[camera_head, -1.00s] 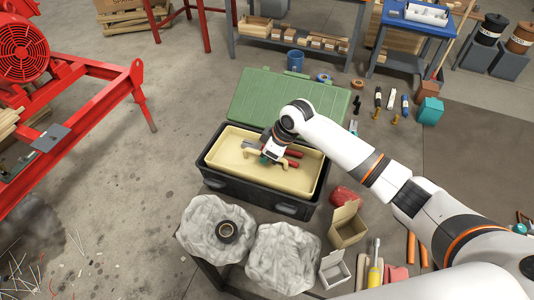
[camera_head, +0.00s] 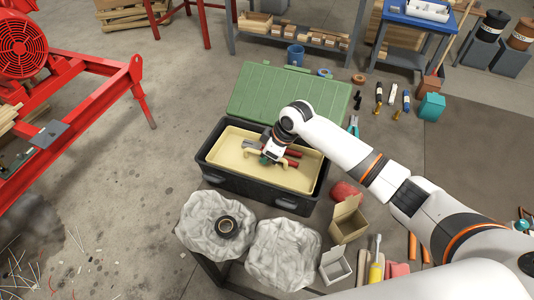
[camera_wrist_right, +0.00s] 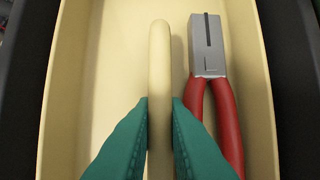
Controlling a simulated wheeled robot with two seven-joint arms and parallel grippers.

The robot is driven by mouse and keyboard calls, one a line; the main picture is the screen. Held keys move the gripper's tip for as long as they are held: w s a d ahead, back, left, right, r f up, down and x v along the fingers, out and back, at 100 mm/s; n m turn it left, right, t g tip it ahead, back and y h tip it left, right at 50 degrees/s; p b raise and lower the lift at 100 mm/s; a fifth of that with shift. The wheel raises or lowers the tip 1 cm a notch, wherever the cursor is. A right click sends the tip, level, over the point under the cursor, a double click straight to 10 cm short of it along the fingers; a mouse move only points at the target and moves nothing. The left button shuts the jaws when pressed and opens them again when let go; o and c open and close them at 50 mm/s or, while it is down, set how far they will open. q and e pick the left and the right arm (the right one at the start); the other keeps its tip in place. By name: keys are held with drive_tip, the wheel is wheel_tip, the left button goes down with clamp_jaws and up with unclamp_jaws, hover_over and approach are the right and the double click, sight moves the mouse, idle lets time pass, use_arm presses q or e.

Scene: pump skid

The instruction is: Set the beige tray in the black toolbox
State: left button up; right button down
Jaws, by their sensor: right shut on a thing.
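The beige tray (camera_head: 225,150) sits in the top of the black toolbox (camera_head: 250,190), inside its walls as far as I can see. In the right wrist view the tray floor (camera_wrist_right: 110,60) shows, with the toolbox's dark wall (camera_wrist_right: 18,80) beside it. My right gripper (camera_head: 268,157) is down in the tray. Its teal fingers (camera_wrist_right: 159,135) are shut on the tray's beige handle (camera_wrist_right: 159,70). Red-handled pliers (camera_wrist_right: 208,75) lie in the tray beside the handle. My left gripper is not in view.
The toolbox's green lid (camera_head: 290,95) lies open behind it. An open cardboard box (camera_head: 348,220) and small white box (camera_head: 335,265) are at front right. Bottles and tools lie on the floor at right.

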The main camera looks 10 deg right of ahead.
drive_tip(key=c, duration=1.4)
unclamp_jaws()
drive_tip(key=shift+o, duration=0.2)
drive_tip(key=shift+f, duration=0.1)
drive_tip(key=b+v, duration=0.2)
drive_tip(key=v, duration=1)
drive_tip(key=shift+a, duration=0.1)
